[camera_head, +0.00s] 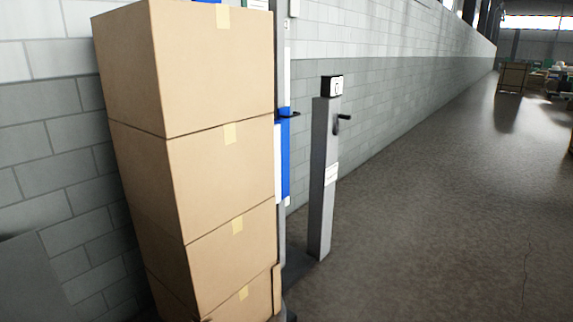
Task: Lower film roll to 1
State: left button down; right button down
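A grey post (323,180) stands on the floor in the middle of the view. A small black box with a white face (336,87) sits on its top; the mark on the face is too small to read. A dark crank handle (343,119) sticks out from the post's right side, below that box. Left of the post is a thin upright mast with blue and white parts (285,158), which may be the film roll; the box stack partly hides it. Neither of my grippers is in view.
A tall stack of several taped cardboard boxes (225,165) fills the left, close to me. A grey block wall (400,80) runs behind. The floor (430,220) right of the post is clear. A distant cart (514,77) stands far back.

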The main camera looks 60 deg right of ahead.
aim_at(282, 124)
jog(key=z, duration=1.95)
jog(key=i+l, duration=0.15)
jog(key=i, duration=0.2)
jog(key=i+l+u, duration=0.1)
jog(key=i, duration=0.3)
